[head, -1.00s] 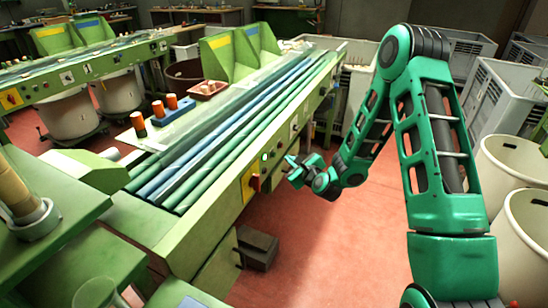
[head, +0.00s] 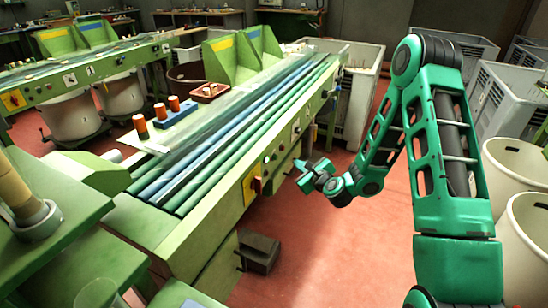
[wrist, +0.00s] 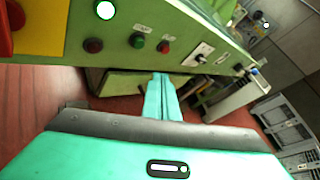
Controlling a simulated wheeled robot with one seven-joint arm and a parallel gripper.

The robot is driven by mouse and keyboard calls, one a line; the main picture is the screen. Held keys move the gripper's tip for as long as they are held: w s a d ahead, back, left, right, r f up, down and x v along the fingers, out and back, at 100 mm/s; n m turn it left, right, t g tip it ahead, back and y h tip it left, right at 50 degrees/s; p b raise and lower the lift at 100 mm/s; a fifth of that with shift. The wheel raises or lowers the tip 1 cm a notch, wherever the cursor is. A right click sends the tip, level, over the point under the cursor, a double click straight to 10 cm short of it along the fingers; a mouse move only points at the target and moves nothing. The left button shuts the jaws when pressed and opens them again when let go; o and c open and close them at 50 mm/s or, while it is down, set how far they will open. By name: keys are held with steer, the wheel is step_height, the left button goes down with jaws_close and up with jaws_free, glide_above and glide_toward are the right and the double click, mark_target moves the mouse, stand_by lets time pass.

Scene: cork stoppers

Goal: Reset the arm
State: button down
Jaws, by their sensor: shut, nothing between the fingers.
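My gripper (head: 299,166) hangs in the open space just right of the green machine's side panel, above the red floor. In the wrist view its fingers (wrist: 161,97) lie pressed together with nothing between them. They point toward the lower edge of the panel and look apart from it. My green arm bends down to it from the upper right in the head view.
The long green machine (head: 215,212) carries blue and green rollers on top and buttons and a red switch (head: 256,186) on its side. White bins (head: 519,165) and grey crates stand at right. Red floor (head: 330,245) lies open below the gripper.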

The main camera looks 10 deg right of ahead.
steer(key=s+d+r+n+g+h, duration=0.1)
steer(key=s+d+r+n+g, duration=0.5)
steer(key=s, duration=0.5)
steer(key=s+d+r+n+g+h, duration=0.1)
steer(key=s+d+r+n+g, duration=0.1)
steer(key=s+d+r+n, duration=0.65)
steer(key=s+d+n+g+h, duration=0.15)
steer(key=s+n+g, duration=0.35)
steer(key=s, duration=0.9)
steer(key=s+r+n+g, duration=0.1)
steer(key=s+r+n, duration=0.1)
steer(key=s, duration=1.2)
steer(key=shift+s+r+y, duration=0.3)
steer(key=shift+r+y, duration=0.15)
steer(key=shift+r, duration=0.4)
steer(key=shift+n, duration=0.25)
steer(key=shift+w+f+g, duration=0.25)
steer(key=shift+w+g, duration=0.05)
steer(key=shift+w, duration=0.35)
